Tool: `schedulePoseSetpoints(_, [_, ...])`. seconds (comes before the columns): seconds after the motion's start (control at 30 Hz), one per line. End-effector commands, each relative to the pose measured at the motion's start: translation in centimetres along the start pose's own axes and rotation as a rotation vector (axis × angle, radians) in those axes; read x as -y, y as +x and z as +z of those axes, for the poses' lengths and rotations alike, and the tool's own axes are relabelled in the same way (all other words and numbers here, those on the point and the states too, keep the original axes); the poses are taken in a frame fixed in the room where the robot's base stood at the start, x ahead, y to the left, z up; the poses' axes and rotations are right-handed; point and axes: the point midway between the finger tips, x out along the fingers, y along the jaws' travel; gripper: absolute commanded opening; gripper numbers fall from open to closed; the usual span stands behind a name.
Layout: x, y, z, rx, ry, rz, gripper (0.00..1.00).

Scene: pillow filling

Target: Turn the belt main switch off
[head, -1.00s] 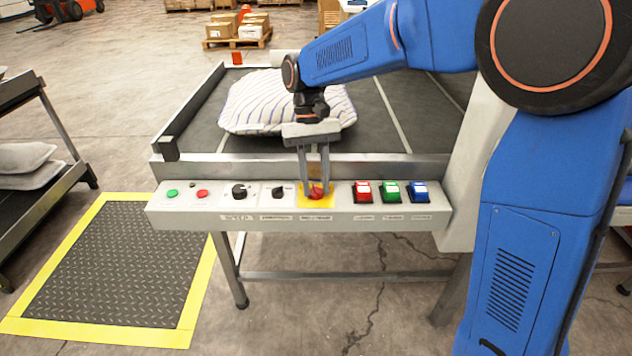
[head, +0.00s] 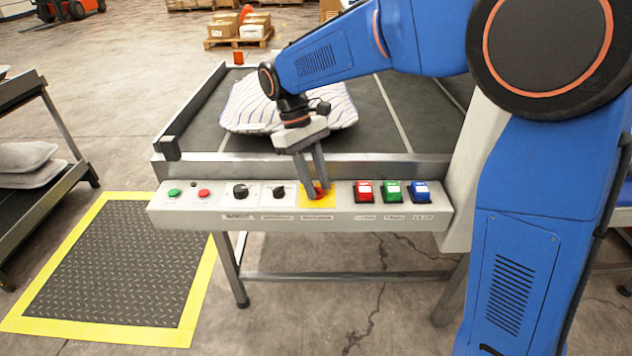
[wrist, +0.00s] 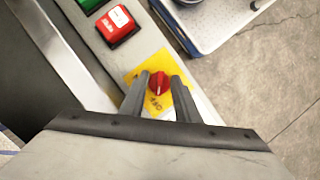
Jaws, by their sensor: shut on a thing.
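The belt main switch is a red rotary knob (wrist: 158,84) on a yellow plate (wrist: 137,70), on the belt's front control panel. The yellow plate also shows in the head view (head: 307,201), where my fingers partly cover the red knob. My gripper (head: 316,190) reaches down over the belt's front edge, tilted, with its fingertips at the knob. In the wrist view my gripper (wrist: 160,82) has one finger on each side of the knob and is shut on it. Part of the knob's pointer mark shows.
Black knobs (head: 240,191) and green and red buttons (head: 203,194) lie left on the panel. Red, green and blue push switches (head: 392,192) sit close on the right. A striped pillow (head: 250,105) lies on the belt (head: 400,110) behind my gripper.

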Motion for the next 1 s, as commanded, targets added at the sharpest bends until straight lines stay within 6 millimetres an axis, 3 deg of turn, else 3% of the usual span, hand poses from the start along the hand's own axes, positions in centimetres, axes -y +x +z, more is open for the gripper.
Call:
schedulePoseSetpoints(0.37, [0.0,0.1,0.0,0.001,-0.004,0.002,0.07])
schedulePoseSetpoints(0.4, [0.0,0.1,0.0,0.001,-0.004,0.002,0.34])
schedulePoseSetpoints(0.47, [0.0,0.1,0.0,0.001,-0.004,0.001,0.47])
schedulePoseSetpoints(0.83, [0.0,-0.3,0.0,0.000,-0.004,0.001,0.47])
schedulePoseSetpoints(1.0, [0.0,-2.2,-0.1,-0.002,-0.004,0.002,0.47])
